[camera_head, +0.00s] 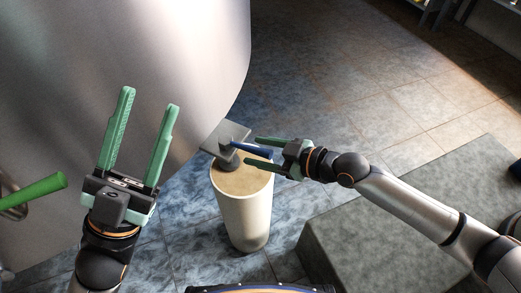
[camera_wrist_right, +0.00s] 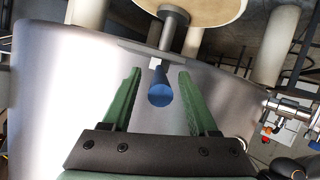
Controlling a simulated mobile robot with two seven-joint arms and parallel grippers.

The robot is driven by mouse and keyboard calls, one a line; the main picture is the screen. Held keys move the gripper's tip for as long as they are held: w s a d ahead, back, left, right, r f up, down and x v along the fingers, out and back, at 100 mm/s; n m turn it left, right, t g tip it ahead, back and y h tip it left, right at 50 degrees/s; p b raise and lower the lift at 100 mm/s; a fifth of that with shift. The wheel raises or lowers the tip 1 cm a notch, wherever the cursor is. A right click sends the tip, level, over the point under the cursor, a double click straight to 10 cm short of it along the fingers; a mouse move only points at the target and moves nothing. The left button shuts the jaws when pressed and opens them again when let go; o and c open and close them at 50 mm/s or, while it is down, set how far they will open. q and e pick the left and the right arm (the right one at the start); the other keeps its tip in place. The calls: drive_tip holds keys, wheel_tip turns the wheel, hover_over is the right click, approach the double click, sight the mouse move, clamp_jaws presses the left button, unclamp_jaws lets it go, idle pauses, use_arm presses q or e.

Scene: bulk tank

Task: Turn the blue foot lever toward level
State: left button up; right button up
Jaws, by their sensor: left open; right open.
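The blue foot lever (camera_head: 252,149) sticks out to the right from a grey fitting (camera_head: 227,151) above a round-topped pale post beside the big tank. In the right wrist view the lever (camera_wrist_right: 160,90) points toward the camera, with its rounded blue end between my finger pads. My right gripper (camera_head: 250,150) is open, with one finger on each side of the lever. I see gaps between lever and fingers in the wrist view. My left gripper (camera_head: 148,98) is open and empty, raised in front of the tank at left.
The large metal tank (camera_head: 120,50) fills the upper left. The pale cylindrical post (camera_head: 243,215) stands below the lever. A green handle (camera_head: 35,193) is at the far left. A grey block (camera_head: 400,225) lies under my right arm. Tiled floor at upper right is clear.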

clamp_jaws()
idle(1.3)
